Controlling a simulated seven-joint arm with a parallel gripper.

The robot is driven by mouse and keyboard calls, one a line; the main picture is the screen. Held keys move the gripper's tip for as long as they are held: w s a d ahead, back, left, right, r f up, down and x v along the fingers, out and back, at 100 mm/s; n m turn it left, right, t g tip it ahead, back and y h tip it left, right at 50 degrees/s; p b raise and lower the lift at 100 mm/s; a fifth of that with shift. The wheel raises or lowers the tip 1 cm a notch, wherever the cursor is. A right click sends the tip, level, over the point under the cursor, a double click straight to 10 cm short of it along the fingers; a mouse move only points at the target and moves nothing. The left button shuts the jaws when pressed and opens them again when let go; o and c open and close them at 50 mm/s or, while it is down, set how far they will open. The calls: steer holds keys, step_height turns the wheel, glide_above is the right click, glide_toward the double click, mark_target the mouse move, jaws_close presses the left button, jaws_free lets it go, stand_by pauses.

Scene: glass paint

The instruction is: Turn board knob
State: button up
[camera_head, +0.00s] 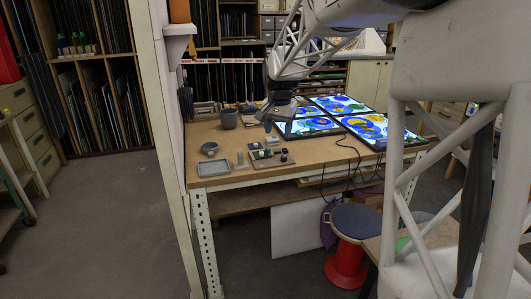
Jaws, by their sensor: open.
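A small dark board (261,160) with small fittings on it lies near the front edge of the wooden table (315,160). A dark knob-like piece (284,157) stands at its right end, and a greenish piece sits left of that. They are too small to tell which one turns. My gripper (268,124) hangs pointing down above the table, behind the board and apart from it. It is open and appears empty; its fingertips are small and hard to make out.
Lit panels with blue and yellow painted glass (372,127) cover the table's right half. A grey cup (228,119), a small bowl (209,149) and a grey tray (213,168) stand on the left. A red stool (347,262) stands in front, beside cables.

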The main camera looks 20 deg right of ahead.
steer(key=w+d+f+m, duration=0.1)
steer(key=w+d+f, duration=0.25)
steer(key=w, duration=0.45)
steer(key=w+d+f+m, duration=0.2)
steer(key=w+f, duration=0.2)
steer(key=w, duration=0.3)
steer(key=m+g, duration=0.1)
steer(key=m, duration=0.2)
glide_above(284, 156)
step_height(284, 156, down, 12)
steer(key=shift+s+a+r, duration=0.1)
steer(key=shift+a+r, duration=0.05)
steer(key=shift+r, duration=0.05)
steer(key=shift+f, duration=0.15)
steer(key=shift+f, duration=0.1)
steer(key=shift+f, duration=3.8)
steer(key=c, duration=0.9)
